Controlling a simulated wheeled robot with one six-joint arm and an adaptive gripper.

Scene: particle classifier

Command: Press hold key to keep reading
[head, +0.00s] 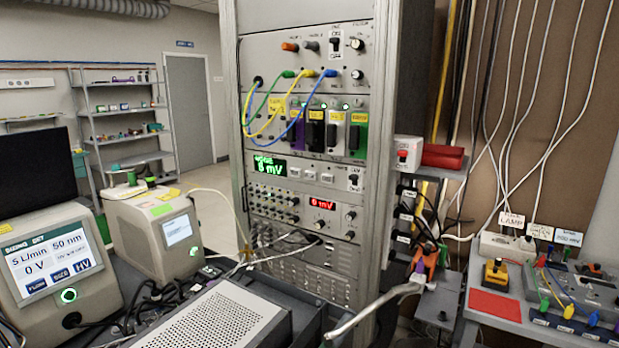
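The tall grey instrument rack (232,60) stands in the middle of the head view. A green display (268,167) on it shows a small upper line, hard to read, and a value in mV. Several small pale keys (311,175) sit in a row to its right; their lettering is too small to tell which one is the hold key. Below, a red display (321,204) also shows a value in mV, with knobs beside it. My gripper is not in view.
A beige sizing instrument (60,265) and a smaller beige unit (155,230) stand at the left. A perforated grey box (215,315) lies in front of the rack. A bench with a red pad (495,305) is at the right. Yellow, green and blue cables hang across the rack's upper panels.

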